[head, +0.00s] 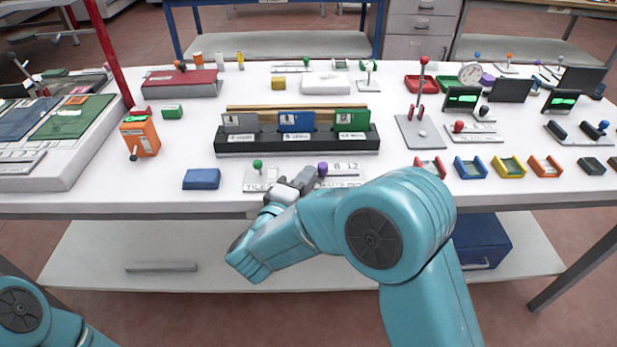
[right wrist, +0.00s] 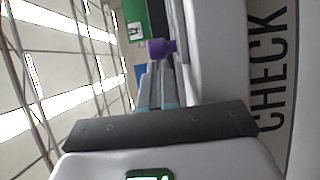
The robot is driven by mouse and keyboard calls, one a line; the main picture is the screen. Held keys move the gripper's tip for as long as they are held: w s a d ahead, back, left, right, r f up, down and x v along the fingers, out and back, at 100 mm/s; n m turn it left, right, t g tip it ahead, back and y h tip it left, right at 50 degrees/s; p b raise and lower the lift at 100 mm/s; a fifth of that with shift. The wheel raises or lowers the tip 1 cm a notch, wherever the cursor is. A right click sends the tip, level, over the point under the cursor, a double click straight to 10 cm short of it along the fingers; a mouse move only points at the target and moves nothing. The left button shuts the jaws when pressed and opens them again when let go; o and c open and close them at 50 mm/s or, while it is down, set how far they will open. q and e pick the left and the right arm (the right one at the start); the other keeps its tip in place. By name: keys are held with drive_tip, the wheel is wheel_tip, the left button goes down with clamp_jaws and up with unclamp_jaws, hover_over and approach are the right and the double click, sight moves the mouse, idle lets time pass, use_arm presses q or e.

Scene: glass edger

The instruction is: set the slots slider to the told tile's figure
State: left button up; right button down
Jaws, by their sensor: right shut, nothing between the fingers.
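A pale slider panel (head: 350,170) lies at the table's front edge, with figures including 8 and 12 beside a purple knob (head: 322,169). A green knob (head: 257,164) stands at its left. I cannot read which slider is named slots. My right gripper (head: 302,180) is shut and empty, just left of the purple knob, and hides the panel's middle. In the right wrist view the purple knob (right wrist: 162,48) is by the fingertips; I cannot tell whether they touch. Grey (head: 239,122), blue (head: 296,121) and green (head: 350,120) tiles stand in a black rack (head: 226,146). My left gripper is out of view.
A blue block (head: 201,179) lies left of the panel and an orange box (head: 140,135) stands farther left. Coloured trays, including a blue one (head: 470,168), line the right front. A lever (head: 422,90) stands behind them. The front strip left of the blue block is clear.

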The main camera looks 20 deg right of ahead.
drive_tip(key=shift+s+r, duration=0.1)
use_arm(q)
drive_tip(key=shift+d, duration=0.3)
use_arm(e)
drive_tip(key=shift+d, duration=0.1)
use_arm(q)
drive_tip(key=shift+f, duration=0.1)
